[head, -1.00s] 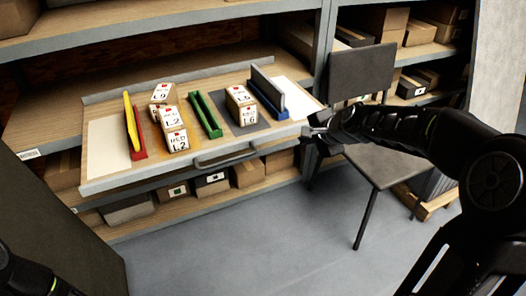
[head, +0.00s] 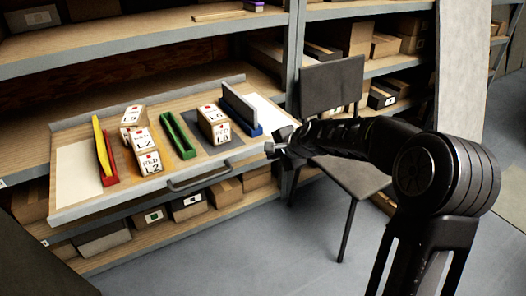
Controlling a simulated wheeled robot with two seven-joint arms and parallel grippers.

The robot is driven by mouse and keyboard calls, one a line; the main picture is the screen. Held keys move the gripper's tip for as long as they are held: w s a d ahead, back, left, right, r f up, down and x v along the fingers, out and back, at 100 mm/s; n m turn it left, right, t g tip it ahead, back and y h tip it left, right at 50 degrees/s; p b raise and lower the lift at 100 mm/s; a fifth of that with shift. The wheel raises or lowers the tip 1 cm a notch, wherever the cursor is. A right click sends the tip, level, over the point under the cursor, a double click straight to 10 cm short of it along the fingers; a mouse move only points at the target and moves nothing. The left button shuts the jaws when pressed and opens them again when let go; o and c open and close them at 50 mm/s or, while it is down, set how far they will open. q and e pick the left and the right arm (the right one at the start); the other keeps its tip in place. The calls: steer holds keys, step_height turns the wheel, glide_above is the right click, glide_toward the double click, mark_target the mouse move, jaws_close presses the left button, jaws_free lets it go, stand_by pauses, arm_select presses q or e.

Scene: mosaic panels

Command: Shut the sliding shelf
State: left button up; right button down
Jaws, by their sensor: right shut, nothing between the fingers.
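The sliding shelf (head: 90,207) is pulled out from the rack, a wooden tray with a grey front edge and a dark bar handle (head: 199,177) at its front. On it stand several labelled boxes (head: 151,163), a red holder with a yellow panel (head: 104,150), a green holder (head: 178,135) and a blue holder with a grey panel (head: 241,110). My right gripper (head: 272,148) is shut and empty, at the shelf's front right corner; I cannot tell whether it touches. My left gripper is not in view.
A dark chair (head: 333,88) stands right of the shelf, behind my right arm. Rack uprights (head: 296,50) and shelves with cardboard boxes (head: 375,46) surround it. A dark panel (head: 40,262) is at lower left. Grey floor (head: 240,255) in front is clear.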

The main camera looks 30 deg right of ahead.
mark_target(258, 149)
steer(key=shift+w+a+f, duration=0.1)
steer(key=shift+w+f, duration=0.15)
steer(key=shift+w, duration=0.7)
steer(key=shift+w+f, duration=0.3)
steer(key=shift+w, duration=0.7)
steer(key=shift+w+a+f, duration=0.1)
steer(key=shift+w+f, duration=0.15)
steer(key=shift+w, duration=0.7)
steer(key=shift+w, duration=0.1)
